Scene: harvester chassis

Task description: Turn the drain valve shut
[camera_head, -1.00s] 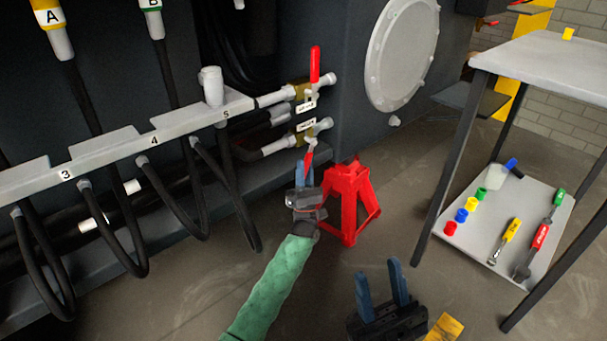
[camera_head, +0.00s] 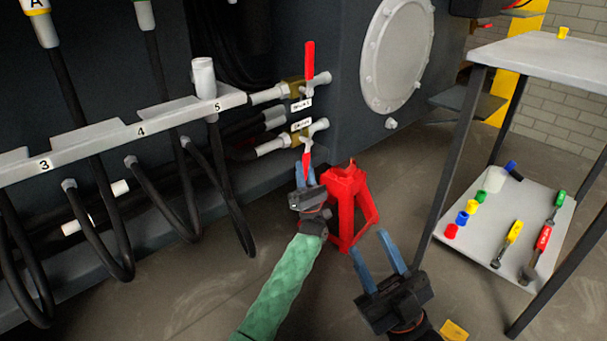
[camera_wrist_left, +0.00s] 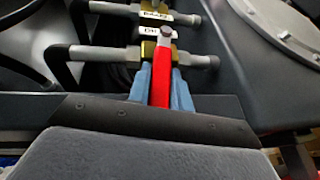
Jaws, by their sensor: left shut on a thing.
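Two brass valves are on the pipes at the dark chassis wall, one above the other. The lower valve (camera_head: 301,139) has a red handle (camera_head: 307,158) pointing down; its label is too small to read surely. In the left wrist view this red handle (camera_wrist_left: 161,78) runs between two blue fingers, below a partly hidden label. My left gripper (camera_head: 305,174) is shut on this handle from below. The upper valve (camera_head: 296,89) has a red handle (camera_head: 310,62) pointing straight up, untouched. My right gripper (camera_head: 378,257) is open and empty, low in front of the red stand.
A red stand (camera_head: 345,187) is close to the right of my left gripper. Hoses hang from a numbered rail (camera_head: 120,133) at left. A table (camera_head: 548,56) with a lower shelf (camera_head: 487,250) of tools and coloured caps stands at right.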

